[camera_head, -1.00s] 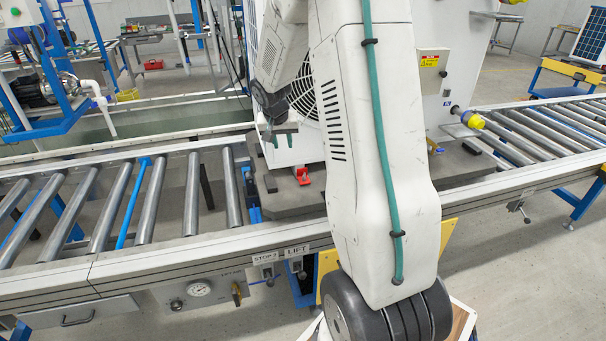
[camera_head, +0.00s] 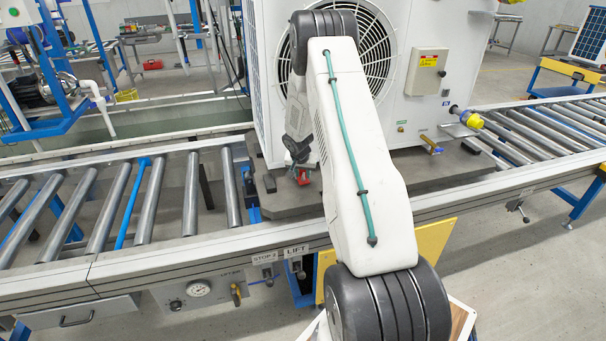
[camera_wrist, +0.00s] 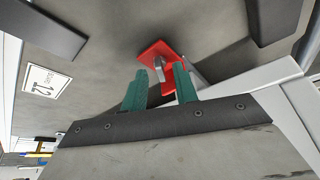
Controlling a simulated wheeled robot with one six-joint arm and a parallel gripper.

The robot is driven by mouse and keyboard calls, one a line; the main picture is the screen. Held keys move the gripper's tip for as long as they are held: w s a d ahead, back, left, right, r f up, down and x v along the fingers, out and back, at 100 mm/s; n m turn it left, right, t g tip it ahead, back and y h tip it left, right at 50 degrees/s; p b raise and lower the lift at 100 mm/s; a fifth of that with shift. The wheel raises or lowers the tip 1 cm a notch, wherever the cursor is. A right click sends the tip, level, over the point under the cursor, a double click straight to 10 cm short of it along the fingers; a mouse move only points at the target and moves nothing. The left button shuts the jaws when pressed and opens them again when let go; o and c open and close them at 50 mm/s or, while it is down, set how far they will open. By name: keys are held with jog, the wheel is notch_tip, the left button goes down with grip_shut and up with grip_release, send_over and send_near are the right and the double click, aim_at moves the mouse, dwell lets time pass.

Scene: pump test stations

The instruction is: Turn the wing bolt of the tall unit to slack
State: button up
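The tall unit (camera_head: 265,100) is a white cabinet with a round fan, standing on a grey pallet on the conveyor. A small red part with a grey metal stub, which looks like the wing bolt, is low at its front left (camera_head: 304,179). In the wrist view the red part (camera_wrist: 167,58) lies just beyond the green fingertips. My gripper (camera_wrist: 160,78) has its fingers apart, one on each side of the stub in the picture. I cannot tell whether they touch it. In the head view my arm hides most of the gripper.
A white label marked 12 (camera_wrist: 43,81) lies on the grey pallet surface. A brass valve (camera_head: 432,146) and a yellow-capped connector (camera_head: 471,118) stick out at the unit's right. Rollers (camera_head: 150,200) lie open at left.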

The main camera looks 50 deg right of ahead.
jog(key=shift+w+d+f, duration=0.1)
jog(key=shift+d+f, duration=0.05)
jog(key=shift+f, duration=0.15)
grip_shut()
